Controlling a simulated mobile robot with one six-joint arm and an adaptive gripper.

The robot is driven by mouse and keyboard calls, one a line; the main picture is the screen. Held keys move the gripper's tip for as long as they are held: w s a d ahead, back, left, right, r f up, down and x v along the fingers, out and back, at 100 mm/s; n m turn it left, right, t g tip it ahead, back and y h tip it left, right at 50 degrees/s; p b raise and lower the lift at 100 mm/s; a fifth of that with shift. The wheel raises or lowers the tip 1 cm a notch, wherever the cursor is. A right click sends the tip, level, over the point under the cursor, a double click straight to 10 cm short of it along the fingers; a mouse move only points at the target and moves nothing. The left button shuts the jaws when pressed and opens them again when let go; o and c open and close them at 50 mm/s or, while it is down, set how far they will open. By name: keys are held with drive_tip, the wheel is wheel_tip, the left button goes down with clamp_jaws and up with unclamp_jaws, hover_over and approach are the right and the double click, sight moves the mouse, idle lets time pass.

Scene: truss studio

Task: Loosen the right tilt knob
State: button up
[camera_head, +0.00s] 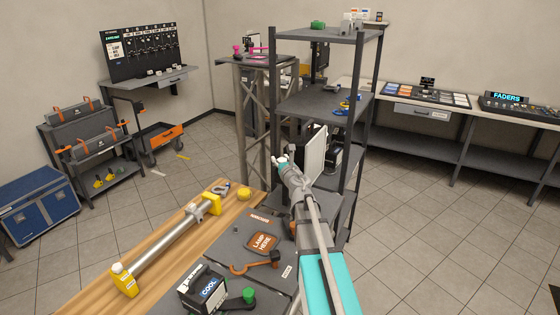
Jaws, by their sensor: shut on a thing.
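My arm reaches up from the lower right. My gripper (284,163), with pale teal at its tip, is at the left side of a thin white panel (315,156) that stands upright in front of the dark shelf tower. The gripper is small in this view and shut on a small part beside the panel. That part seems to be a tilt knob, but the fingers mostly hide it, and I cannot tell how far it is turned. No other tilt knob can be made out.
The dark shelf tower (318,104) stands close behind the gripper. The workbench (165,235) below holds a silver tube with yellow ends (165,244), an orange-brown wrench (254,264) and a box marked COOL (208,289). The tiled floor (400,225) to the right is clear.

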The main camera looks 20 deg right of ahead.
drive_tip(key=shift+s, duration=0.1)
drive_tip(key=o, duration=0.8)
drive_tip(key=shift+s, duration=0.1)
drive_tip(key=s, duration=0.4)
drive_tip(key=s+a, duration=0.1)
drive_tip(key=s, duration=0.6)
drive_tip(key=shift+s+a, duration=0.15)
drive_tip(key=shift+s, duration=0.2)
